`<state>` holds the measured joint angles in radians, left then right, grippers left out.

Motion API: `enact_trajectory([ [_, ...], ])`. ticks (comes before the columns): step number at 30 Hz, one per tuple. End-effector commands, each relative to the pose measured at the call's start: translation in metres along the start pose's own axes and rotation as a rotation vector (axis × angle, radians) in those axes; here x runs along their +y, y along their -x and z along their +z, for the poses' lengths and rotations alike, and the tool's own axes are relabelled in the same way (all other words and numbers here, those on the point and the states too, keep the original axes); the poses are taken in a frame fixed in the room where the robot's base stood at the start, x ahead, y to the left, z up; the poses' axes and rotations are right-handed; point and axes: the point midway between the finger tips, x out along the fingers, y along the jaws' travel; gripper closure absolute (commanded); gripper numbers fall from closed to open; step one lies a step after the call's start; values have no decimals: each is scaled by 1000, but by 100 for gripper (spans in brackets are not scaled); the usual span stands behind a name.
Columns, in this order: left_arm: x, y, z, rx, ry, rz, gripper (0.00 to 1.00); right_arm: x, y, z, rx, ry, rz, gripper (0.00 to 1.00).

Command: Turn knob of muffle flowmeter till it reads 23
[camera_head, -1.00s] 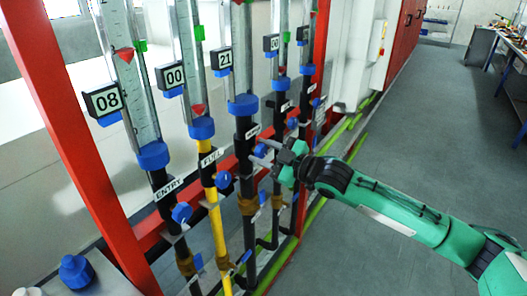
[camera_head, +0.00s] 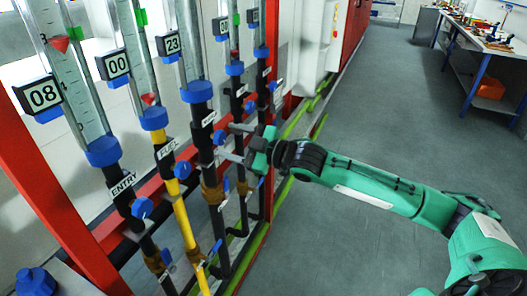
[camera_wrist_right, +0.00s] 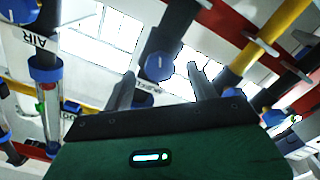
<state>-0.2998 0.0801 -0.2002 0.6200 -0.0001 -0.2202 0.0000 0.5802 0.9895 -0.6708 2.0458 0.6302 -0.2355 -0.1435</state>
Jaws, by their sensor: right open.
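The muffle flowmeter is the third tube from the left in the head view, and its display (camera_head: 168,44) reads 23. Its blue knob (camera_head: 219,137) sits on the black pipe below the blue collar, beside a small white label too small to read. My right gripper (camera_head: 229,143) is open beside the knob, fingers pointing left at it. In the right wrist view the blue knob (camera_wrist_right: 160,67) shows between and beyond the two spread fingertips (camera_wrist_right: 163,80), apparently clear of them. My left gripper is not in view.
The entry display (camera_head: 44,94) reads 08 and the fuel display (camera_head: 117,64) reads 00. More flowmeters and knobs stand close behind the muffle one. A red frame post (camera_head: 40,160) stands at left. The grey floor (camera_head: 360,110) to the right is open, with a workbench (camera_head: 490,45) beyond.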

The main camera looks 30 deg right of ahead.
Motion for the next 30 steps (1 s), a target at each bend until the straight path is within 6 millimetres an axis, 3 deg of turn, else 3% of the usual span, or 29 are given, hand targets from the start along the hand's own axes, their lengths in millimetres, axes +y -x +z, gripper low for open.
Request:
enact_trajectory([
  [11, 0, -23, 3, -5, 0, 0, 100, -2, 64, 4, -5, 1, 0, 41],
  [15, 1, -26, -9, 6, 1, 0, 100, -3, 81, 4, -5, 2, -2, 41],
  [21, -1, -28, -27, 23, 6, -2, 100, -1, 96, 3, -4, 0, 1, 41],
  [30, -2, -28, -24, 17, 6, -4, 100, 0, 105, 0, 0, 1, 0, 41],
])
